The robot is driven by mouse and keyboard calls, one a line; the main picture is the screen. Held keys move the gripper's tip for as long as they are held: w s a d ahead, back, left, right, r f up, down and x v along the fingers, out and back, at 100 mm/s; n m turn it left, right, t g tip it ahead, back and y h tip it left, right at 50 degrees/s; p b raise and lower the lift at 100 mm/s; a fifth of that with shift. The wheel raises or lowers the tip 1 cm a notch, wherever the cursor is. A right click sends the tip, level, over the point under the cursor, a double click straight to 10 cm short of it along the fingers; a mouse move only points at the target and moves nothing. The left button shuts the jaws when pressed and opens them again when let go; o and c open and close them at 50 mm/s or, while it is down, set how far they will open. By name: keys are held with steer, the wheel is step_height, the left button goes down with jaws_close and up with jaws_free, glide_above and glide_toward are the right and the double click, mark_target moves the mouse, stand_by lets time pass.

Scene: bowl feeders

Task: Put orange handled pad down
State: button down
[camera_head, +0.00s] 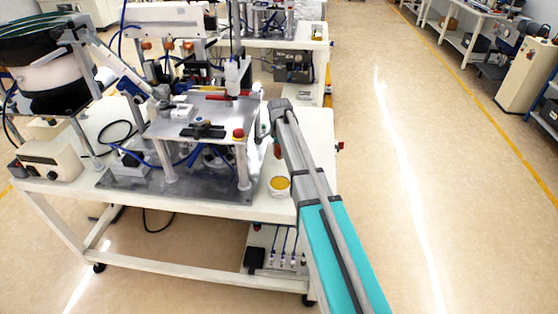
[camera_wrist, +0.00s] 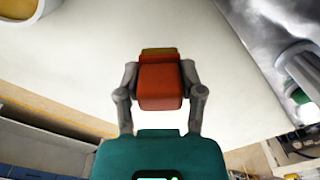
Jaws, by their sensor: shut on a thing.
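The orange handled pad (camera_wrist: 160,90) is between the two fingers of my gripper (camera_wrist: 160,76) in the wrist view. Its orange-red body faces the camera, with a brownish-yellow strip at its far end. My gripper is shut on it, one finger against each side. White table surface (camera_wrist: 95,65) shows behind the pad; I cannot tell whether they touch. In the head view my arm reaches over the right end of the white table (camera_head: 315,150), and a small orange-red part of the pad (camera_head: 277,151) shows beside the arm; the fingers are mostly hidden.
A small white cup with yellow contents (camera_head: 280,186) stands near the table's right front corner. A metal fixture on posts (camera_head: 205,125) with a red knob (camera_head: 238,134) stands left of my arm. Bare tabletop lies around the cup; open floor lies right.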

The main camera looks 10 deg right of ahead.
mark_target(279, 157)
steer(key=shift+f+b, duration=1.3)
steer(key=shift+f, duration=0.35)
steer(key=shift+f, duration=0.15)
steer(key=shift+c, duration=1)
jaws_free()
steer(key=shift+r, duration=0.2)
step_height(279, 157, up, 8)
steer(key=p, duration=0.7)
steer(key=shift+f+p, duration=0.25)
steer(key=shift+p, duration=0.05)
steer(key=s+n, duration=1.2)
steer(key=s, duration=1.7)
steer(key=shift+n, duration=0.3)
